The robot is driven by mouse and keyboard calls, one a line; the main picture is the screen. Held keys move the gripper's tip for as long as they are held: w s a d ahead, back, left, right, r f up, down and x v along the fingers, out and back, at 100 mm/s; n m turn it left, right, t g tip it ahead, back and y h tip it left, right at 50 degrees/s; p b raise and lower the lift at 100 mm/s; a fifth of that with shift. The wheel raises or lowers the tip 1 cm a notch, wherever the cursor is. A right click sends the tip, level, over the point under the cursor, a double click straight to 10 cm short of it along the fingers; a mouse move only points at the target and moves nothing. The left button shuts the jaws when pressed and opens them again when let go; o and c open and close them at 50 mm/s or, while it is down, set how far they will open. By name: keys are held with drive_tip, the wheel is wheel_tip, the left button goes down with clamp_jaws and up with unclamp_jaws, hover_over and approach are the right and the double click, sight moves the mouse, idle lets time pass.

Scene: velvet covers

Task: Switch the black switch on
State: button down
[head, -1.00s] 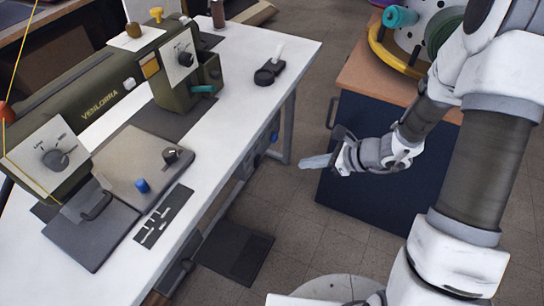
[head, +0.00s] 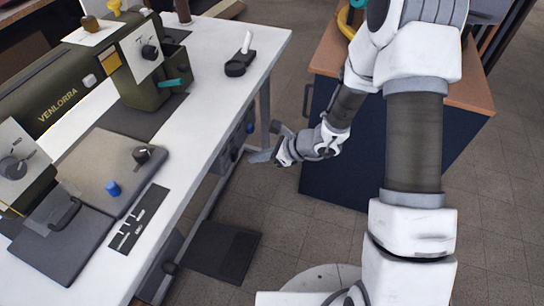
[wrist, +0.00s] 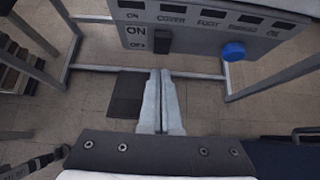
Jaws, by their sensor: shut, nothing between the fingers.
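In the wrist view, a grey panel (wrist: 200,35) crosses the top, with a black switch (wrist: 162,41) on it beside the words ON and OFF. I cannot tell which way the switch is set. My gripper (wrist: 160,72) is shut and empty, its two pale fingers together and pointing at the panel just below the switch in the picture. A gap seems to lie between the fingertips and the switch. In the head view, my gripper (head: 254,157) is beside the long side of the white table (head: 210,110), below its top. The switch is not clear there.
A blue knob (wrist: 233,51) sits on the panel right of the switch. The Venlorra machine (head: 75,90) stands on the table. A dark blue cabinet (head: 345,150) with a wooden top is right of my gripper. A dark foot pedal (head: 224,250) lies on the floor.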

sight(236, 151)
drive_tip(key=shift+w+a+r, duration=0.15)
drive_tip(key=shift+w+a, duration=0.05)
drive_tip(key=shift+a, duration=0.3)
drive_tip(key=shift+w+a+r, duration=0.1)
drive_tip(key=shift+w+a, duration=0.1)
drive_tip(key=shift+a, duration=0.35)
drive_tip(key=shift+w+a+r, duration=0.15)
drive_tip(key=shift+w+a, duration=0.05)
drive_tip(key=shift+a, duration=0.3)
drive_tip(key=shift+a+r+h+p, duration=0.3)
drive_tip(key=shift+a+r+p, duration=0.05)
drive_tip(key=shift+p, duration=0.35)
drive_tip(key=shift+f, duration=0.25)
drive_tip(key=shift+r+p, duration=0.45)
drive_tip(key=shift+r, duration=0.4)
